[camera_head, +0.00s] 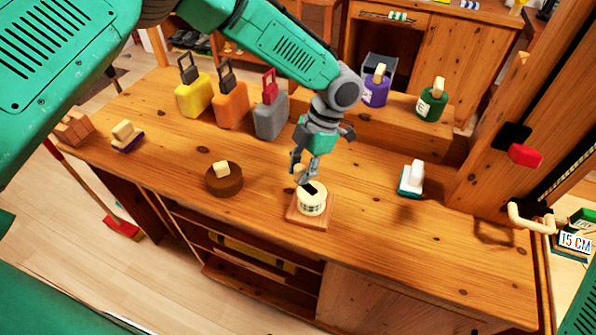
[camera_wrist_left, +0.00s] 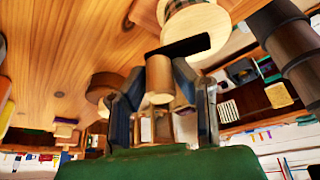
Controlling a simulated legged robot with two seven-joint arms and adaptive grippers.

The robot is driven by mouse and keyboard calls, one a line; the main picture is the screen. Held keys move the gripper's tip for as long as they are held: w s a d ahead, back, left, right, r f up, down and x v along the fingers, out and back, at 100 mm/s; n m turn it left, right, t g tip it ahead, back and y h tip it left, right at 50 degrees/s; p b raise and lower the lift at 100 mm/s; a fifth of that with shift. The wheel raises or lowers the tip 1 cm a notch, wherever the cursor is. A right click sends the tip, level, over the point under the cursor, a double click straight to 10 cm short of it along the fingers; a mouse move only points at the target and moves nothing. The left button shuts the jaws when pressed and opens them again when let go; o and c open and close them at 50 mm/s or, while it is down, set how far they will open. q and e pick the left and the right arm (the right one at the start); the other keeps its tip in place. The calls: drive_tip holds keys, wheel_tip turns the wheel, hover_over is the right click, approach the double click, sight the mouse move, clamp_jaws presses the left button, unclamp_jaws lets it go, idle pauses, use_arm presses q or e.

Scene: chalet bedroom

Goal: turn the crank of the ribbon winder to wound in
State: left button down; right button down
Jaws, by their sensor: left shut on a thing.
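The ribbon winder is a cream drum (camera_head: 312,204) on a square wooden base (camera_head: 304,221) near the front middle of the bench. A dark crank arm lies across the drum's top. In the left wrist view the crank arm (camera_wrist_left: 185,46) is a black bar in front of the pale drum (camera_wrist_left: 197,25). A wooden knob (camera_wrist_left: 159,84) joins its left end. My left gripper (camera_head: 303,174) reaches down at the drum's far left side. In the wrist view its fingers (camera_wrist_left: 160,76) are shut around the knob. My right gripper is out of view.
A round brown block (camera_head: 223,182) stands left of the winder. A white-and-teal brush-like item (camera_head: 411,178) lies to the right. Yellow (camera_head: 194,97), orange (camera_head: 231,106) and grey (camera_head: 271,120) tagged objects stand behind. Purple and green bottles (camera_head: 432,104) stand on the rear ledge.

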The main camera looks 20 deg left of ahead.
use_arm(q)
drive_tip(key=shift+w+d+m+t+y, duration=0.2)
drive_tip(key=shift+w+m+t+y, duration=0.1)
drive_tip(key=shift+m, duration=0.7)
drive_tip(key=c, duration=1.3)
unclamp_jaws()
drive_tip(key=v, duration=1.2)
drive_tip(key=shift+f, duration=0.1)
